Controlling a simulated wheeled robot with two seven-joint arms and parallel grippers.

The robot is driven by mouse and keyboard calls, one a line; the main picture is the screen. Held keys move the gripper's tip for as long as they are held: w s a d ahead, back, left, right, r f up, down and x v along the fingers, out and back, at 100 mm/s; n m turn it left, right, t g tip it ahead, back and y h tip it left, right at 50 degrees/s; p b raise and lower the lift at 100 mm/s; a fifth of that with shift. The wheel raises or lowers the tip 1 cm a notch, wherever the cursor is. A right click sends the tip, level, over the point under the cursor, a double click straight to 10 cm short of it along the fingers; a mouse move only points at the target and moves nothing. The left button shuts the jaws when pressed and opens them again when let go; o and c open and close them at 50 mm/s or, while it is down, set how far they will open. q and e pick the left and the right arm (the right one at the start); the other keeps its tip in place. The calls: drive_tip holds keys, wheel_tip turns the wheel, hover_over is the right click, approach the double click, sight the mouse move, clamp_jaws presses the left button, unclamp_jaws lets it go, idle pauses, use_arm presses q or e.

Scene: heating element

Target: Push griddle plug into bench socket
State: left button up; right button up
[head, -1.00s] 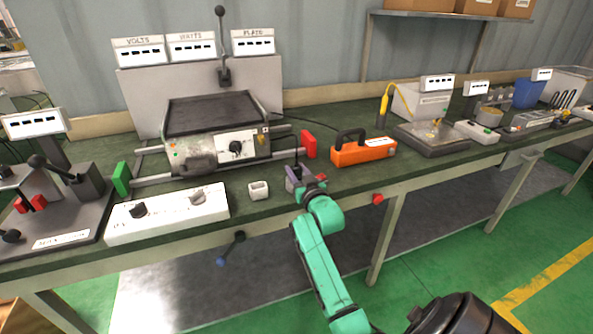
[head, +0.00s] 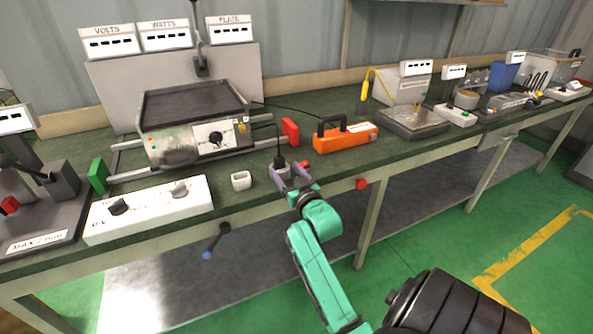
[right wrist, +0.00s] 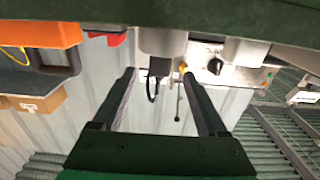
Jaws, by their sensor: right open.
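The griddle (head: 195,125) stands at the back left of the bench, with a black cord running from its front panel (head: 217,137). The black plug (head: 279,161) stands upright on the small grey bench socket (head: 284,172) near the front edge, touching it. How deep it sits I cannot tell. In the right wrist view, which is upside down, the plug (right wrist: 159,67) meets the grey socket (right wrist: 162,40). My right gripper (head: 289,180) is open at the socket. Its fingers (right wrist: 168,82) are spread to either side of the plug, with nothing held. My left gripper is not in view.
A small white cup (head: 240,180) and a white knob box (head: 150,208) are left of the socket. An orange case (head: 345,136) and a red block (head: 290,131) are behind and right. A red button (head: 361,184) is on the bench front. Floor before the bench is clear.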

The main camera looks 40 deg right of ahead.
drive_tip(key=v, duration=0.8)
drive_tip(key=shift+s+a, duration=0.15)
drive_tip(key=shift+s, duration=0.15)
